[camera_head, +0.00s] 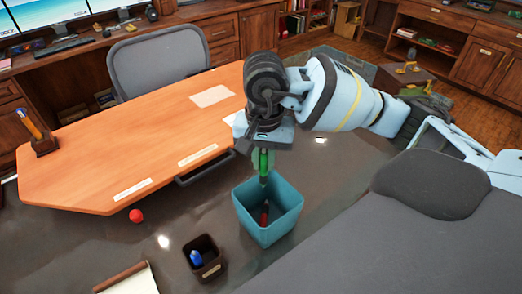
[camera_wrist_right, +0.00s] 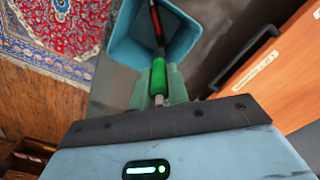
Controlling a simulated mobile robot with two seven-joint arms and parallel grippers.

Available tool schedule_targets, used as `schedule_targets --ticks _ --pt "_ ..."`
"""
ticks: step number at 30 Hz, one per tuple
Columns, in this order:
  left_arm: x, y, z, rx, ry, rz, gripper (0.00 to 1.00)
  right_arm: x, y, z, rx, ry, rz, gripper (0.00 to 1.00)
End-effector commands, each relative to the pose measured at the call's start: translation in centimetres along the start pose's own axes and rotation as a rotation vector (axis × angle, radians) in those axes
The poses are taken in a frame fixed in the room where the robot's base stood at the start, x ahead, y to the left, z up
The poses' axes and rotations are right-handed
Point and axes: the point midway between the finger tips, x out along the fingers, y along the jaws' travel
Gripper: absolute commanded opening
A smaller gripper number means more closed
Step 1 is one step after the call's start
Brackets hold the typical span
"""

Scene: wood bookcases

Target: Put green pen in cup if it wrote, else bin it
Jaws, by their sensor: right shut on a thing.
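My right gripper (camera_head: 264,152) points down and is shut on the green pen (camera_head: 264,172). The pen hangs upright at the teal bin (camera_head: 270,231), with its lower end over the opening. In the wrist view the green pen (camera_wrist_right: 158,76) is between the fingers, and the bin (camera_wrist_right: 124,47) lies beyond it. A red pen (camera_head: 264,215) leans inside the bin and also shows in the wrist view (camera_wrist_right: 157,25). My left gripper is out of view.
The orange desk (camera_head: 100,160) has paper (camera_head: 213,96) and label strips on it. A pen holder (camera_head: 43,145) stands at its left end. A grey chair (camera_head: 160,60) stands behind.

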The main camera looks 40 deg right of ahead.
Motion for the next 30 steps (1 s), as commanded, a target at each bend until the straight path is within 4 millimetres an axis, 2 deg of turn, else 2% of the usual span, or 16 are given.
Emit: schedule_targets --ticks 1,12,26,27,30 --pt "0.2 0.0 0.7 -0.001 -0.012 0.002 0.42 0.9 0.0 0.0 0.000 -0.005 0.005 0.00" --pt "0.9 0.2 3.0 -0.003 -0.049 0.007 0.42 3.9 0.0 0.0 -0.001 -0.004 0.002 0.00" --pt "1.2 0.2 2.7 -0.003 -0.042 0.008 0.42 4.3 0.0 0.0 -0.001 0.000 -0.001 0.00" --pt "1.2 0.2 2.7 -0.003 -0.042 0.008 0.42 4.3 0.0 0.0 -0.001 0.000 -0.001 0.22" --pt "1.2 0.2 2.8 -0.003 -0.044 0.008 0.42 4.3 0.0 0.0 -0.001 0.000 -0.001 0.35"
